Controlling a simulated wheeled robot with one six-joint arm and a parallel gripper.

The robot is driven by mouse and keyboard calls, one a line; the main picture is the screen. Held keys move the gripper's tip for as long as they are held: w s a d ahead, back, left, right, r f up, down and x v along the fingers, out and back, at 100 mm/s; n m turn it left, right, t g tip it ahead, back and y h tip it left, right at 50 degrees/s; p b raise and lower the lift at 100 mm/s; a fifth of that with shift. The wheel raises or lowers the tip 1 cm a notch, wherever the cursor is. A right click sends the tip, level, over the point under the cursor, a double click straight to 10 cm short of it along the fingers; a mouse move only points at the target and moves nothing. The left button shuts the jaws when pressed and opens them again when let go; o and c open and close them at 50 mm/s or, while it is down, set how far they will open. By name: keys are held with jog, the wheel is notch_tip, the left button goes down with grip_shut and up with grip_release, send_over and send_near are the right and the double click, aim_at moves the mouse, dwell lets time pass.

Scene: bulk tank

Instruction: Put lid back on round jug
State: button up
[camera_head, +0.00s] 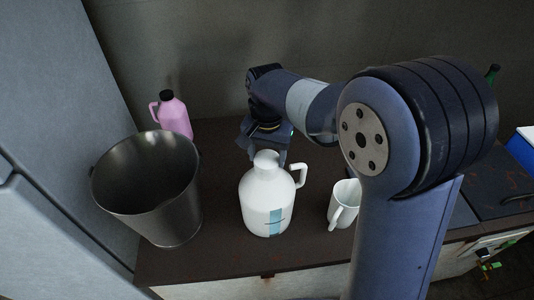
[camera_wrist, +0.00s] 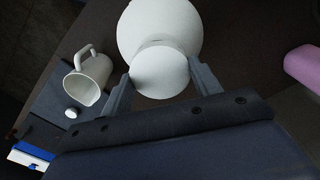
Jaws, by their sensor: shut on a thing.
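The round jug (camera_head: 267,205) is white with a blue-and-grey label and a side handle. It stands upright on the dark counter. Its rounded body (camera_wrist: 150,22) shows at the top of the wrist view. A round white lid (camera_wrist: 160,72) is between the fingers of my gripper (camera_wrist: 160,82), which is shut on its sides. In the head view my gripper (camera_head: 266,150) is at the jug's top, with the white lid (camera_head: 266,158) over the neck. The lid hides the jug's mouth, so I cannot tell whether it is seated or just above.
A large metal bucket (camera_head: 150,190) stands left of the jug. A pink bottle with a black cap (camera_head: 172,115) is behind it. A white mug (camera_head: 343,203) stands to the jug's right, near my arm. A blue-and-white box (camera_head: 525,148) is at far right.

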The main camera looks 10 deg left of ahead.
dwell(0.4)
jog(key=o, duration=1.4)
jog(key=shift+c, duration=0.2)
jog(key=shift+r, duration=0.15)
jog(key=shift+r+p, duration=3.05)
jog(key=shift+r, duration=0.35)
grip_shut()
